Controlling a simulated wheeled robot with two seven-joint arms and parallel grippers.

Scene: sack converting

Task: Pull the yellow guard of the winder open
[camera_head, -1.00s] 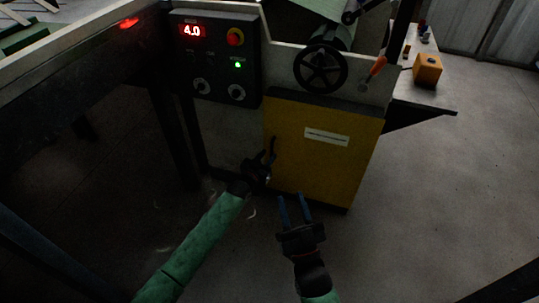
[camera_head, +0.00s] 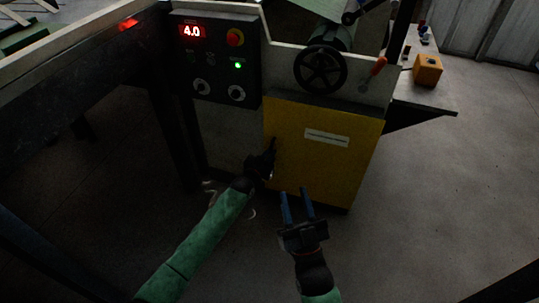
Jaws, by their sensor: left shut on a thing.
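The yellow guard (camera_head: 325,165) is a flat panel with a white label on the front of the winder. It looks closed against the machine. My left gripper (camera_head: 271,151) is at the guard's left edge, about halfway down, and is shut on the guard there. The exact part between its fingers is hidden by the dark gripper. My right gripper (camera_head: 297,194) is open and empty, with its two blue fingers pointing up.
A control box (camera_head: 215,62) showing 4.0 is above and left of the guard. A black handwheel (camera_head: 320,69) and an orange-handled lever (camera_head: 378,66) are above it. A side table (camera_head: 432,102) stands at right. The floor (camera_head: 440,210) at right is clear.

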